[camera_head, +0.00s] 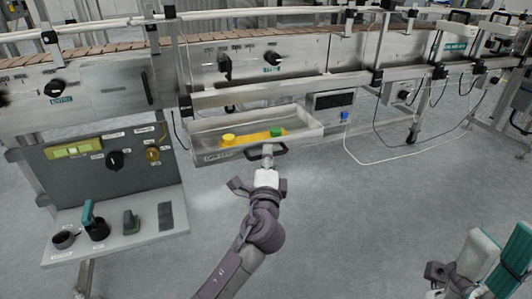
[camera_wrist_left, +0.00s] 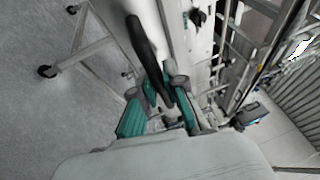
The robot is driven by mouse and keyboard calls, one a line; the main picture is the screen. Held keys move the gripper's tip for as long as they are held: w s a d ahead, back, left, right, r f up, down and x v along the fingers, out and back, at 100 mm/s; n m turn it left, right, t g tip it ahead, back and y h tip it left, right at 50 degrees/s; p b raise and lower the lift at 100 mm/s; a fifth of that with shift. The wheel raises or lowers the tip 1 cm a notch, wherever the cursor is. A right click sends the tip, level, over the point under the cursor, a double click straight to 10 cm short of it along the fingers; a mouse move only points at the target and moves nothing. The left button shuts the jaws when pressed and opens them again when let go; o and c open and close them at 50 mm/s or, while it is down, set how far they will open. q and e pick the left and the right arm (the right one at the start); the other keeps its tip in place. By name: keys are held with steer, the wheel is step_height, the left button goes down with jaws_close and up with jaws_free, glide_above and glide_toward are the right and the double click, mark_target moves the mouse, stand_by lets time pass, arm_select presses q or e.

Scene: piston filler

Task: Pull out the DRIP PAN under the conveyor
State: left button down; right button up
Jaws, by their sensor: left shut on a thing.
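The drip pan (camera_head: 208,143) is a shallow grey metal tray under the conveyor. It juts out in front of the conveyor frame, so its inside shows. Yellow liquid, a yellow cap (camera_head: 228,140) and a green cap (camera_head: 277,132) lie in it. A dark bar handle (camera_head: 281,153) is on its front wall. My left gripper (camera_head: 267,151) is shut on this handle. The left wrist view shows the handle (camera_wrist_left: 147,45) running between the gripper's fingers (camera_wrist_left: 165,92). My right gripper (camera_head: 476,265) is at the lower right, away from the pan; its jaw opening is unclear.
A control stand (camera_head: 120,225) with knobs and a shelf is left of the pan. The conveyor (camera_head: 270,58) runs above. A grey box (camera_head: 330,103), a blue item (camera_head: 345,117) and loose cables (camera_head: 385,158) lie to the right. The floor in front is clear.

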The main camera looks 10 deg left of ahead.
arm_select(q)
steer(key=c, duration=1.2)
jaws_free()
steer(key=v, duration=1.2)
